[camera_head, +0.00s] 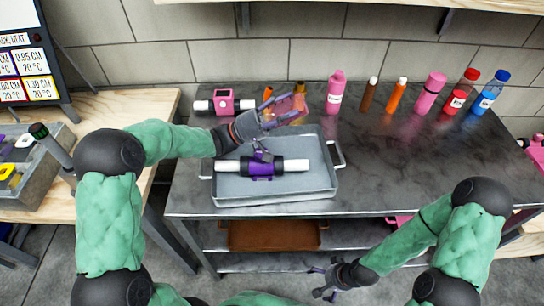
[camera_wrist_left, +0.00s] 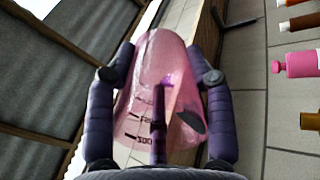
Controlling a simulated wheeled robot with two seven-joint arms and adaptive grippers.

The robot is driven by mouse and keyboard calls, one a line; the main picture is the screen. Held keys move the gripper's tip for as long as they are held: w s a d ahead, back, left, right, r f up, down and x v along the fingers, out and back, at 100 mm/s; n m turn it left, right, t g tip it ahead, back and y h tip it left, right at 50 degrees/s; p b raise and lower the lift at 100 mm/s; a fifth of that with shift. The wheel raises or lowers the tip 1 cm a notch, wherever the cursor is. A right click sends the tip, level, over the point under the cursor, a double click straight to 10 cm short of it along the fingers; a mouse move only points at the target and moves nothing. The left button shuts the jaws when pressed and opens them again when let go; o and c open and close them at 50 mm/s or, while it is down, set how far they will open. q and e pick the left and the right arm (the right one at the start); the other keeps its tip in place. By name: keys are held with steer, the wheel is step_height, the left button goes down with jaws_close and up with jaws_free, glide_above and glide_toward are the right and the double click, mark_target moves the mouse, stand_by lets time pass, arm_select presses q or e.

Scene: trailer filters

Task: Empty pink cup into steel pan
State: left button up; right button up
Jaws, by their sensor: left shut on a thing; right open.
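My left gripper (camera_head: 277,112) is shut on the pink cup (camera_head: 291,107), a see-through measuring cup. In the left wrist view the cup (camera_wrist_left: 165,90) sits between both fingers (camera_wrist_left: 160,80) with printed marks on its side. The gripper holds it above the back edge of the steel pan (camera_head: 275,198), which stands on the metal table. A white cylinder with a black and purple clamp (camera_head: 262,167) lies in the pan. What is inside the cup cannot be made out. My right gripper (camera_head: 325,281) is open and empty, low in front of the table.
A pink device on a white cylinder (camera_head: 224,102) lies behind the pan to the left. Several bottles, including a pink one (camera_head: 335,92) and a blue-capped one (camera_head: 491,93), line the table's back. The table (camera_head: 400,170) right of the pan is clear. A grey bin (camera_head: 38,165) stands at left.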

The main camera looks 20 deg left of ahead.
mark_target(275, 107)
arm_select(q)
steer(key=shift+s+a+r+t+h, duration=0.15)
steer(key=shift+a+r+t+h, duration=0.15)
steer(key=shift+r+h, duration=0.45)
steer(key=shift+s+a+r+t+h, duration=0.1)
steer(key=shift+a+r+t+h, duration=0.2)
steer(key=shift+r+h, duration=0.45)
stand_by(1.1)
steer(key=shift+r, duration=0.1)
stand_by(0.5)
step_height(275, 107, down, 7)
steer(key=w+d+g+y, duration=0.1)
steer(key=d+g+y, duration=0.1)
steer(key=y, duration=0.5)
steer(key=shift+d+r+g, duration=0.2)
steer(key=shift+d+g, duration=0.2)
